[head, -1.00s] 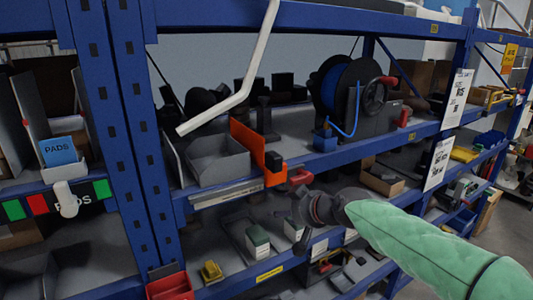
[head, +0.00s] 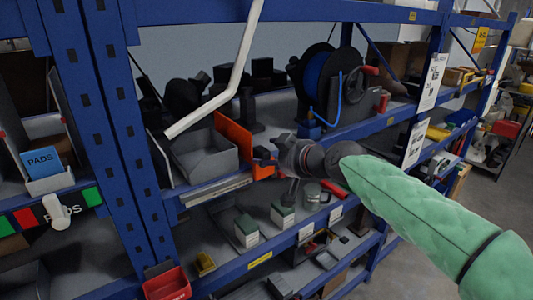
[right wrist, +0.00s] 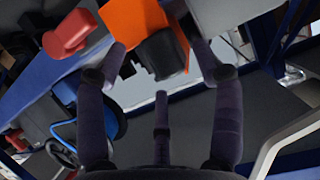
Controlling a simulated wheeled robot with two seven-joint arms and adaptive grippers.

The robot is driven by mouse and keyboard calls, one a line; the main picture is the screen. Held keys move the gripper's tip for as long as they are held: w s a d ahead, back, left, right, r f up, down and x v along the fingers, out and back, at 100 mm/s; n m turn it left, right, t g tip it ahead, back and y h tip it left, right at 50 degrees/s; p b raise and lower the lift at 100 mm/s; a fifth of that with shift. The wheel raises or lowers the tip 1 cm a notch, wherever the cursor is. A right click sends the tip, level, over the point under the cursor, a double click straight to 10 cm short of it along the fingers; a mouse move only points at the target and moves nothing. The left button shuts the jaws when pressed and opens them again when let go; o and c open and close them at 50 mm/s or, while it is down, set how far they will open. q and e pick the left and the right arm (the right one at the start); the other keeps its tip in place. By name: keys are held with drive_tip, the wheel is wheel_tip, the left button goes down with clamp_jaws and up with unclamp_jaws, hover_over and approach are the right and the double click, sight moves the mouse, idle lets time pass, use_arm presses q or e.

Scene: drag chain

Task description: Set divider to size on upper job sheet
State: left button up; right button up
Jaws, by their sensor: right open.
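The orange divider (head: 233,142) stands upright at the right side of a grey open bin on the middle shelf, with a black block (head: 263,155) at its front end. My right gripper (head: 280,158) is just right of that block. In the right wrist view, the open fingers (right wrist: 158,75) point at the orange divider (right wrist: 135,22) and its black block (right wrist: 160,52), which lies between the fingertips; I cannot tell whether they touch. The upper job sheet (head: 434,80) hangs on the right-hand post; its print is too small to read. My left gripper is out of view.
A lower job sheet (head: 415,143) hangs under the upper one. A blue hose reel (head: 325,85) stands right of the divider. A red bin (head: 167,283) sits at the lower front.

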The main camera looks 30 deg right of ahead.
drive_tip(key=shift+x, duration=1.45)
